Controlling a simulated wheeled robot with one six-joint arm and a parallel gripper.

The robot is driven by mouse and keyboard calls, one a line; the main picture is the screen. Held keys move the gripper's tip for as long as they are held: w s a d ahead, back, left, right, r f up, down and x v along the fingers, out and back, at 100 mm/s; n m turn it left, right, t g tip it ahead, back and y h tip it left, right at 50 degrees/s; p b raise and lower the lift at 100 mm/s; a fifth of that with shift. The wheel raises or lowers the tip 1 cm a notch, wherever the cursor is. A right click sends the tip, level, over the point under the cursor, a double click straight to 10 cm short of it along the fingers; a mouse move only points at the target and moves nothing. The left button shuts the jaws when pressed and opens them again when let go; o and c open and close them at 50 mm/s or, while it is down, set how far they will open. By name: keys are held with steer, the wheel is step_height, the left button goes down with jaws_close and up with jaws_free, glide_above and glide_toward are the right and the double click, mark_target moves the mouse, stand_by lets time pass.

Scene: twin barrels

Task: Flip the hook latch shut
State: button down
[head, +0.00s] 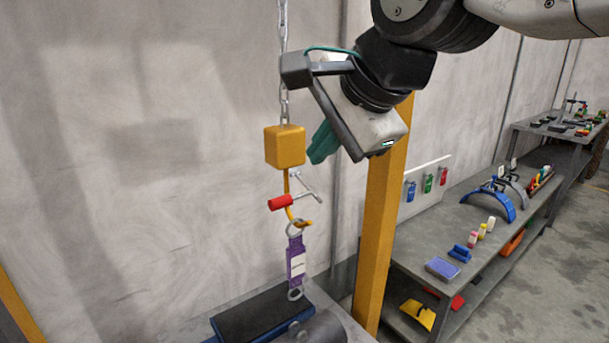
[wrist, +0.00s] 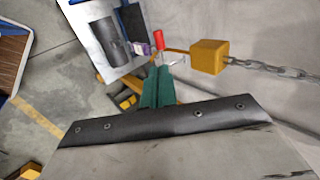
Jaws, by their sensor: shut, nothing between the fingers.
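A yellow block (head: 285,146) hangs on a chain, with an orange hook (head: 288,214) below it. The hook latch is a thin grey rod (head: 308,186) with a red grip (head: 281,202). The rod stands out to the right of the hook; the grip crosses the shank. A purple sling (head: 296,262) hangs by its ring from the hook. My gripper (head: 317,158) is shut and empty, its green fingers right of the block and above the latch. In the wrist view the fingertips (wrist: 160,74) point toward the red grip (wrist: 158,40), with the block (wrist: 209,57) to the right.
The chain (head: 284,104) runs upward beside my gripper. A yellow post (head: 385,205) stands close on the right. Shelves (head: 430,250) with several tools stand farther right.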

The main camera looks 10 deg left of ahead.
mark_target(281, 200)
steer(key=x, duration=1.3)
steer(key=shift+w+f, duration=0.15)
steer(key=shift+f, duration=0.05)
steer(key=shift+a, duration=0.1)
